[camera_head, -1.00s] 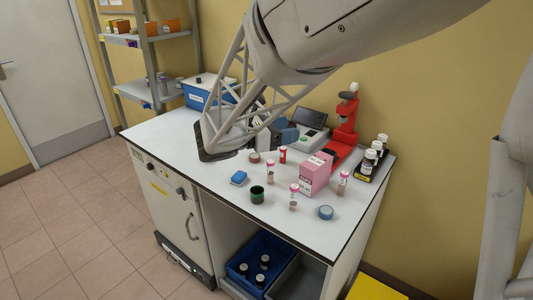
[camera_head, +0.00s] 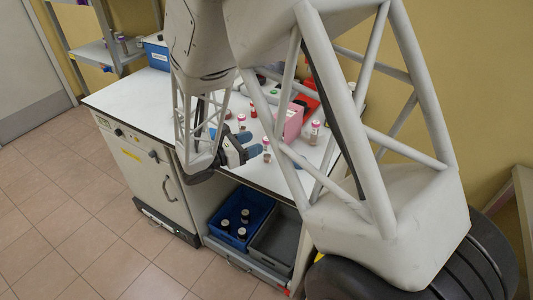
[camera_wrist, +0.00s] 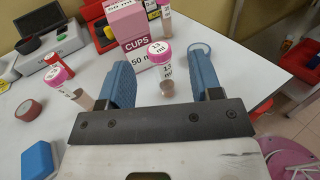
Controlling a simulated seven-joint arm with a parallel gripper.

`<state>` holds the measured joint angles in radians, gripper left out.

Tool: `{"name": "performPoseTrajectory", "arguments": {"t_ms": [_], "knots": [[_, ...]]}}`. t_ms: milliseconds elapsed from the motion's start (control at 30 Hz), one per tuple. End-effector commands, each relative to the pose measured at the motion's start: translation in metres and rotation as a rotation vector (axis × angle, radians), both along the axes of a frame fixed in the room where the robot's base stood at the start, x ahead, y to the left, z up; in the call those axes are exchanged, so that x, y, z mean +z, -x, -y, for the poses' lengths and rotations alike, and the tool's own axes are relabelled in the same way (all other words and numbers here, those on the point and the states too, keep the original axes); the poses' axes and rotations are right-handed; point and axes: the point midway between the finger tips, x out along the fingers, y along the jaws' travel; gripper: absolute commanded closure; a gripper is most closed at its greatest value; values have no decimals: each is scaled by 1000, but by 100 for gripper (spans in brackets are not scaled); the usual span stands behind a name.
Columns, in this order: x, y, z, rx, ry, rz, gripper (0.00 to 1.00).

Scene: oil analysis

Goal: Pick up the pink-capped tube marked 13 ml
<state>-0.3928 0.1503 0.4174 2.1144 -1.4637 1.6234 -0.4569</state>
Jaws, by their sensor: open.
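The pink-capped tube marked 13 ml (camera_wrist: 166,72) stands upright on the white bench. In the wrist view it is between and beyond my two blue fingers, with clear gaps on both sides. My gripper (camera_head: 260,142) is open and low over the bench's front edge in the head view. The tube (camera_head: 266,146) shows just past the fingertips there. A second pink-capped tube (camera_wrist: 68,86) stands to the left, outside the left finger; its marking is hard to read. A third (camera_wrist: 165,18) stands behind, beside the pink box.
The pink CUPS box (camera_wrist: 128,35) stands close behind the tube. A red tube (camera_wrist: 54,60), a brown-red roll (camera_wrist: 28,110) and a blue block (camera_wrist: 40,158) are at left. Bench (camera_head: 130,98) is clear at left.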

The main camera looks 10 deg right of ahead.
Motion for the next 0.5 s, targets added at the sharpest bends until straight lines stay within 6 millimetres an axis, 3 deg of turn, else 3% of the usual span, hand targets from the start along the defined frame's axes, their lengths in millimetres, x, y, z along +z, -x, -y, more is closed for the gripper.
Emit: {"name": "performPoseTrajectory", "arguments": {"t_ms": [33,200,500], "knots": [[-12,0,0,0,2,-4,41],[-34,0,0,0,1,-1,41],[-38,0,0,0,0,1,41]]}}
